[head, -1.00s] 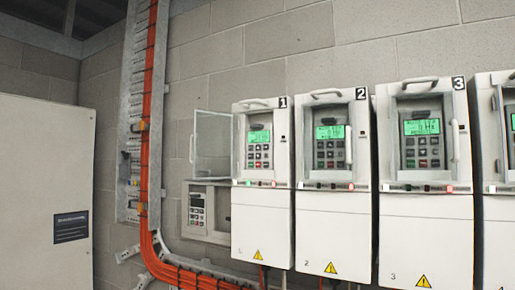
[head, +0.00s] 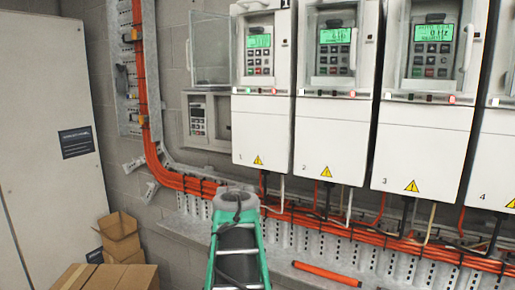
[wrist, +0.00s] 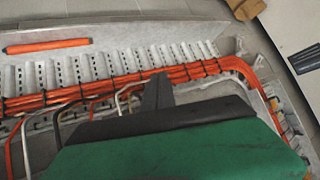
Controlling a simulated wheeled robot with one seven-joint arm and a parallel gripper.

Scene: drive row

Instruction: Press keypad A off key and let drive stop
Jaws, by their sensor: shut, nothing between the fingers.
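Drive 1 (head: 262,130), drive 2 (head: 333,140) and drive 3 (head: 424,147) hang in a row. Their recesses show keypads with lit green displays: the first (head: 259,55), second (head: 334,50) and third (head: 433,50). A dark keypad (head: 198,117) sits on a low grey wall unit. No letter A is legible, so I cannot tell which is keypad A. Small lights glow below the recesses; display text is mostly unreadable. In the wrist view my gripper's dark fingers (wrist: 158,92) are shut and empty beyond a green body, in front of the cables, apart from every keypad.
A clear door (head: 208,48) stands open left of drive 1. A green and grey shape (head: 218,215) rises below, possibly my arm. Orange cables (head: 185,184) run under the drives. Cardboard boxes (head: 120,238) stand low left. An orange tube (head: 327,273) lies at the bottom.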

